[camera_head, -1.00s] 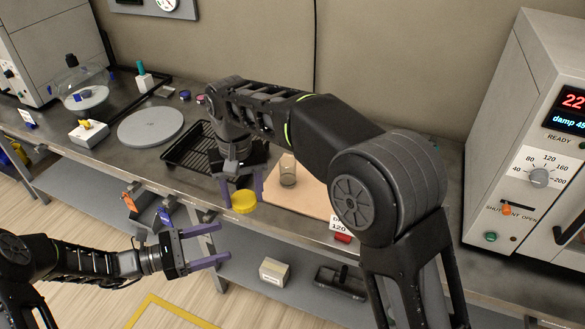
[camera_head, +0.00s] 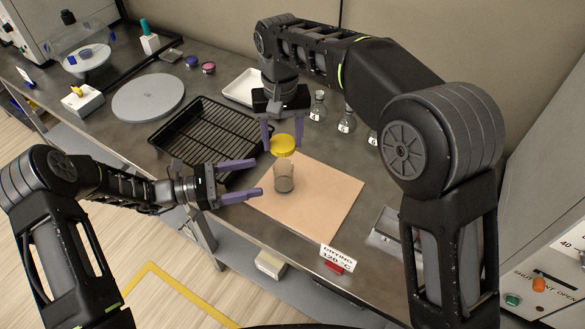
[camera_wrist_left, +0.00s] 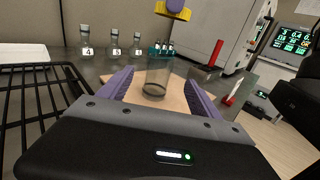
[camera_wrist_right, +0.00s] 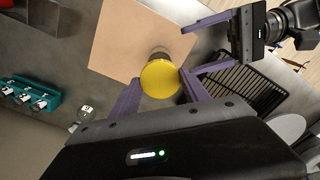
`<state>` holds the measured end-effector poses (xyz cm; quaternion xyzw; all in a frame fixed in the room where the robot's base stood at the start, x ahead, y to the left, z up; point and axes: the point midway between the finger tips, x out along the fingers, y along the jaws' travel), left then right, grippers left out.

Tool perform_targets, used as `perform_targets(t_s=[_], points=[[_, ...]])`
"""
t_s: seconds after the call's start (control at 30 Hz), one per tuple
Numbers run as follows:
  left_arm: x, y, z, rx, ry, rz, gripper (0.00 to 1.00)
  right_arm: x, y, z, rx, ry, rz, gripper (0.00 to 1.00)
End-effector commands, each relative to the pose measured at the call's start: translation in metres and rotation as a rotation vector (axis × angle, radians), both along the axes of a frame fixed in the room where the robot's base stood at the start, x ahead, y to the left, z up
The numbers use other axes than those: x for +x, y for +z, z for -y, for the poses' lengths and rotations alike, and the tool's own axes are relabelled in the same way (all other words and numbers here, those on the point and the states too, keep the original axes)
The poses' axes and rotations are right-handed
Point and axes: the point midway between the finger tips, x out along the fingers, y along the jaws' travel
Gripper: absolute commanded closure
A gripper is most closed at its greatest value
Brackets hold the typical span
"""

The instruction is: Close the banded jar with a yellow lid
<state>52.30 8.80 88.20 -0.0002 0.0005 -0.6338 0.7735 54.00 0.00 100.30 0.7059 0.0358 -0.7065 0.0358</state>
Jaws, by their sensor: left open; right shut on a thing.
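The yellow lid (camera_head: 284,143) is held by my right gripper (camera_head: 283,140), which points down and is shut on it. The clear jar (camera_head: 284,181) stands upright on a tan mat (camera_head: 320,195), with grey at its base; I cannot make out its band. The lid is above the jar and apart from it. In the right wrist view the lid (camera_wrist_right: 160,78) hides most of the jar. My left gripper (camera_head: 258,178) is open at the jar's left side, fingers pointing at it. In the left wrist view the jar (camera_wrist_left: 155,78) appears between the fingertips.
A black rack tray (camera_head: 205,135) lies left of the mat, beside my left gripper. Numbered flasks (camera_head: 318,108) stand behind. A white tray (camera_head: 240,88) and a round grey plate (camera_head: 148,97) are farther back. A drying sign (camera_head: 337,258) stands at the front edge.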

Motion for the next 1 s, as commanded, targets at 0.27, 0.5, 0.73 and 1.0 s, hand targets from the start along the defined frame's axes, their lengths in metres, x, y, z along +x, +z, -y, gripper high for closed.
perform_targets(t_s=[0.27,0.5,0.73,1.0], points=[[0.0,0.0,0.0,0.0,0.0,0.0,0.27,0.0,0.0,0.0,0.0,0.0,0.0,0.84],[0.001,0.0,0.006,0.0,-0.001,0.0,0.27,0.0,0.0,0.0,0.0,0.0,0.0,0.84],[0.005,0.0,0.032,0.0,-0.003,-0.001,0.27,0.0,0.0,0.0,0.0,0.0,0.0,0.84],[0.015,0.0,0.079,0.0,-0.004,0.0,0.27,0.0,0.0,0.0,0.0,0.0,0.0,0.84]])
